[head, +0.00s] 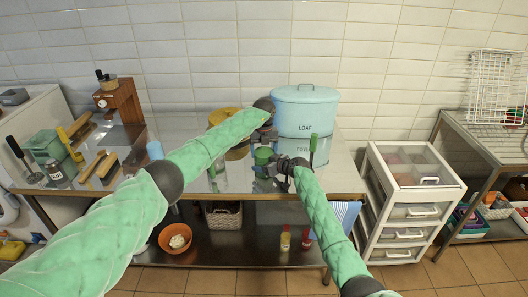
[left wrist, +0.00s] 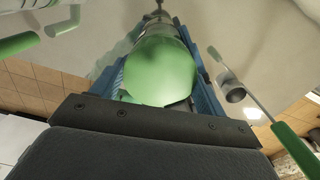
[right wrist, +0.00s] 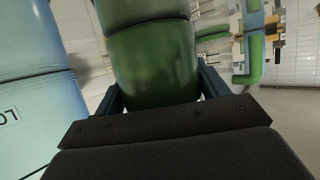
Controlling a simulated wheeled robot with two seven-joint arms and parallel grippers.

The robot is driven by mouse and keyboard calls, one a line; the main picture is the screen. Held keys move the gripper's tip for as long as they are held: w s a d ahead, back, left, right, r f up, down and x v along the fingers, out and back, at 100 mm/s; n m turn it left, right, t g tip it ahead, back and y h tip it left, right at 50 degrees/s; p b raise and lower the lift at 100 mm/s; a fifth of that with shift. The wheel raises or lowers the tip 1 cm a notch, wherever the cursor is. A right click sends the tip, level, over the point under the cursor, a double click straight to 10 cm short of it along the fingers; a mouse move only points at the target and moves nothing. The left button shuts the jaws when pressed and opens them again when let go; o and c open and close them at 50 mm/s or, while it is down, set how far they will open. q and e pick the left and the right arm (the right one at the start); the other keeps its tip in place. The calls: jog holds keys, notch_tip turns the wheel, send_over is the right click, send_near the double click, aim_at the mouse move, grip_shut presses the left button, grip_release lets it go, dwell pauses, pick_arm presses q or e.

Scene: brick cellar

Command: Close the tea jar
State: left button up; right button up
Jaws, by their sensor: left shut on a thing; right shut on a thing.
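In the head view the green tea jar (head: 263,156) stands near the middle of the table, in front of the light blue bins. My right gripper (head: 273,167) comes in from the right and is shut on the jar. In the right wrist view the jar (right wrist: 150,65) is a dark green cylinder between the fingers, with a seam across it. My left gripper (head: 266,136) is just above the jar. In the left wrist view its blue fingers are shut on a rounded light green piece (left wrist: 160,75), apparently the lid. I cannot tell whether it touches the jar.
Two stacked light blue bins (head: 305,105) stand close behind the grippers. A brass-coloured pot (head: 238,152) is just left of the jar, partly behind my left arm. A green-handled tool (head: 313,143) stands to the right. The table's front right (head: 335,180) is clear.

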pick_arm(q)
jog(key=o, duration=1)
jog(key=shift+c, duration=0.2)
jog(key=shift+o, duration=0.6)
jog(key=shift+d, duration=0.1)
jog(key=shift+r, duration=0.15)
jog(key=shift+r, duration=2.15)
jog(key=shift+o, duration=0.4)
jog(key=shift+r, duration=0.1)
